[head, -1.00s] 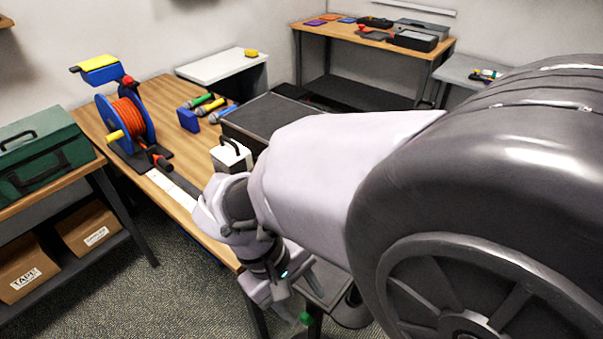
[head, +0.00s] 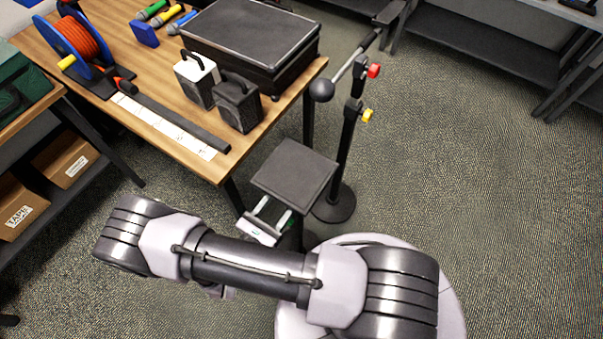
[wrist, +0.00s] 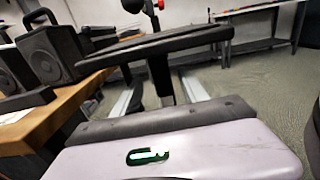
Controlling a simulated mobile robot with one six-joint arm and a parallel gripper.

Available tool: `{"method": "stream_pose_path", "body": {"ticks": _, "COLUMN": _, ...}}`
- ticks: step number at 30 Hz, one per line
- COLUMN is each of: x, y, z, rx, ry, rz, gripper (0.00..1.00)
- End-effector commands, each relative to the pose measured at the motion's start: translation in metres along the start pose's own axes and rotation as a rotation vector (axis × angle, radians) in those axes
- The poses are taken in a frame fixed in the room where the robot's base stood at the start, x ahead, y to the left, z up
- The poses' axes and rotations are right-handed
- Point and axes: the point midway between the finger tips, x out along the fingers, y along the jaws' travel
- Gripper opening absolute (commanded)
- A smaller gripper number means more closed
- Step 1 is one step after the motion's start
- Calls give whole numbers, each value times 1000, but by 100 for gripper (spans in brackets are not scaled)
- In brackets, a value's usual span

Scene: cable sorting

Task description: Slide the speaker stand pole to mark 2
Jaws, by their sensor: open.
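The speaker stand has a flat dark square top plate (head: 295,172); it shows edge-on in the wrist view (wrist: 160,46). Its dark pole (wrist: 160,84) drops below the plate in the wrist view. In the head view the plate and my arm hide most of the pole, and I cannot read any marks on it. My gripper (head: 270,213) is open at the near edge of the plate. In the wrist view its two pale fingers (wrist: 158,90) reach forward just below the plate, one on each side of the pole, apparently not closed on it.
A microphone stand (head: 347,135) with red and yellow knobs stands just behind the plate. The wooden table (head: 165,125) at left holds two small speakers, a black case (head: 250,40) and a cable reel (head: 78,42). Carpet at right is clear.

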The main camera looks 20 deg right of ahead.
Motion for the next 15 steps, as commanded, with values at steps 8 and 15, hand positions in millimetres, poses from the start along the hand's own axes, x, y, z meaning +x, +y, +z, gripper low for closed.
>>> {"method": "stream_pose_path", "body": {"ticks": 8, "x": 67, "y": -2, "z": -2, "rx": 1, "ry": 1, "rz": -6, "gripper": 51}}
{"method": "stream_pose_path", "body": {"ticks": 15, "x": 92, "y": -1, "z": 0, "rx": 2, "ry": 1, "rz": -3, "gripper": 51}}
